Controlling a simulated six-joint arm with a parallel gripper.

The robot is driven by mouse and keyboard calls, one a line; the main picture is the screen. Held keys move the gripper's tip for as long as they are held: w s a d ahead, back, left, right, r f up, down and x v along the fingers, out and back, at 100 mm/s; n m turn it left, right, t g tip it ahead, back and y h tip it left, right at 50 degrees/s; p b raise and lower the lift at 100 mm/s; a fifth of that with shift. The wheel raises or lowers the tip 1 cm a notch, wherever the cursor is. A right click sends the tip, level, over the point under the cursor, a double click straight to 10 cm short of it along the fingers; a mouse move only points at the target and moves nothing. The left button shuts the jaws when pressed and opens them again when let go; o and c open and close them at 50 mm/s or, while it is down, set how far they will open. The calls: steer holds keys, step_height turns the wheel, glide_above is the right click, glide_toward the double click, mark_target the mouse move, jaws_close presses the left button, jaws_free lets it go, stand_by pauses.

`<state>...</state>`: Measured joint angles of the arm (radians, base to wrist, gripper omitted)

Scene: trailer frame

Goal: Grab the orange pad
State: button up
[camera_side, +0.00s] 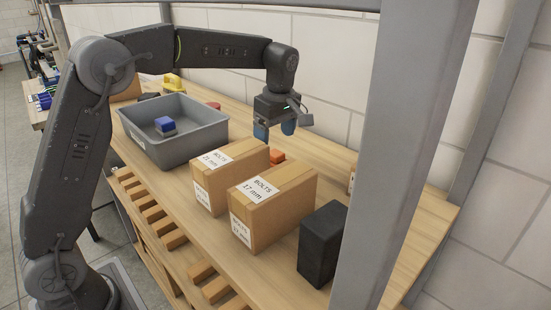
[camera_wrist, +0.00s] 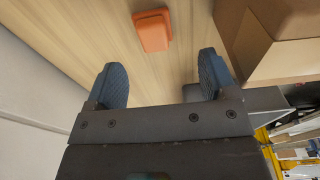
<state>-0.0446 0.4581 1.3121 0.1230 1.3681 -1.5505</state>
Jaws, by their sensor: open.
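The orange pad (camera_side: 277,156) lies on the wooden bench top behind the bolts boxes in the side view, partly hidden by a box. In the wrist view the orange pad (camera_wrist: 153,32) lies flat on the wood, ahead of the fingertips and roughly between their lines. My gripper (camera_side: 275,131) points down above the bench, near the pad and apart from it. Its two blue fingers are spread with nothing between them in the wrist view (camera_wrist: 162,75).
Two cardboard bolts boxes (camera_side: 272,207) (camera_side: 229,177) stand in front of the pad. A black block (camera_side: 322,244) stands at the right. A grey bin (camera_side: 203,142) holding a blue block (camera_side: 165,125) is at the left. A grey post (camera_side: 398,150) crosses the right foreground. A white wall (camera_side: 320,95) runs behind the bench.

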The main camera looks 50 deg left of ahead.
mark_target(276, 152)
steer(key=shift+w+a+f, duration=0.1)
steer(key=shift+f, duration=1)
steer(key=shift+w+a+f, duration=0.1)
steer(key=shift+w+f, duration=0.05)
steer(key=shift+f, duration=0.9)
steer(key=shift+w+a+f, duration=0.1)
steer(key=shift+f, duration=1)
steer(key=shift+c, duration=0.4)
steer(key=c, duration=0.9)
